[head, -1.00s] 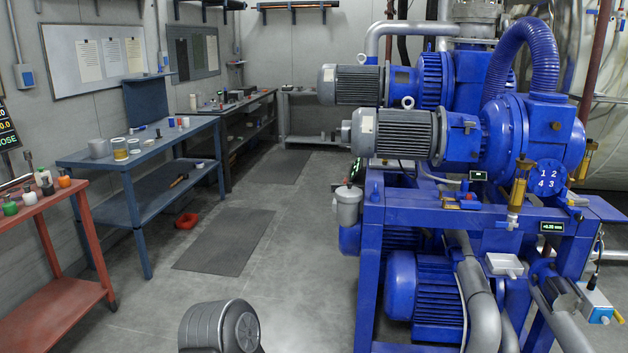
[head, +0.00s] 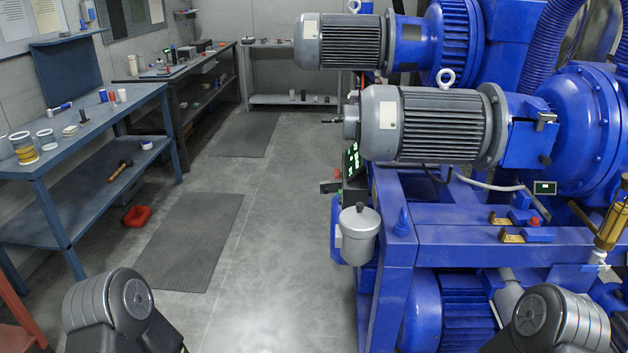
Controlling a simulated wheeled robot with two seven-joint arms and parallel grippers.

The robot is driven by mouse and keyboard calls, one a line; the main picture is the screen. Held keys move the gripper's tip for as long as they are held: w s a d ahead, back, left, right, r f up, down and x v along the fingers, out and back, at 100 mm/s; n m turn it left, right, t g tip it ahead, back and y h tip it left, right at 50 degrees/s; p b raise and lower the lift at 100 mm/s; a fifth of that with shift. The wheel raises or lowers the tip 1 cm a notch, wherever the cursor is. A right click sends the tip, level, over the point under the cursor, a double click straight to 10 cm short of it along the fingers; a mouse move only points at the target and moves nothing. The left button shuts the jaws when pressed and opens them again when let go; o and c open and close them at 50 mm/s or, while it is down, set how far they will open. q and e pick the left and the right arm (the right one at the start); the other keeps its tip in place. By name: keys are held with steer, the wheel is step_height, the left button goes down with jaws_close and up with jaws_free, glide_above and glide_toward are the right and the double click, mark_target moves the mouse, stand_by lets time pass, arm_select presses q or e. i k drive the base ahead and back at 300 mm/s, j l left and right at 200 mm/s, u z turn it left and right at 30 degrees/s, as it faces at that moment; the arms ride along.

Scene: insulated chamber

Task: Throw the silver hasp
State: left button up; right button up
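A small silver-grey fitting (head: 543,119) sits on the upper edge of the blue box (head: 530,145) beside the nearer grey motor. It may be the silver hasp, but it is too small to tell, or to tell whether it is thrown. No other hasp can be made out clearly. Only rounded grey links of my arms show at the lower left and lower right of the head view. Both grippers are outside the picture, so neither touches anything visible.
A blue pump frame (head: 400,250) with two grey motors (head: 430,123) fills the right side. Clear floor and a dark mat (head: 190,240) lie between.

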mark_target(326, 187)
steer(key=i+j+z, duration=0.15)
steer(key=z, duration=0.35)
steer(key=i+j+z, duration=0.1)
steer(key=j+z, duration=0.15)
steer(key=z, duration=0.2)
steer(key=j+z, duration=0.3)
steer(key=z, duration=0.2)
steer(key=j+z, duration=0.3)
steer(key=z, duration=0.2)
steer(key=j+z, duration=0.1)
steer(key=j, duration=0.35)
steer(key=k+j, duration=0.1)
steer(key=j, duration=0.4)
steer(key=k+j+z, duration=0.15)
steer(key=j, duration=0.8)
steer(key=k+j+z, duration=0.15)
steer(key=j, duration=0.3)
steer(key=j+z, duration=0.1)
steer(key=j, duration=0.35)
steer(key=k, duration=0.05)
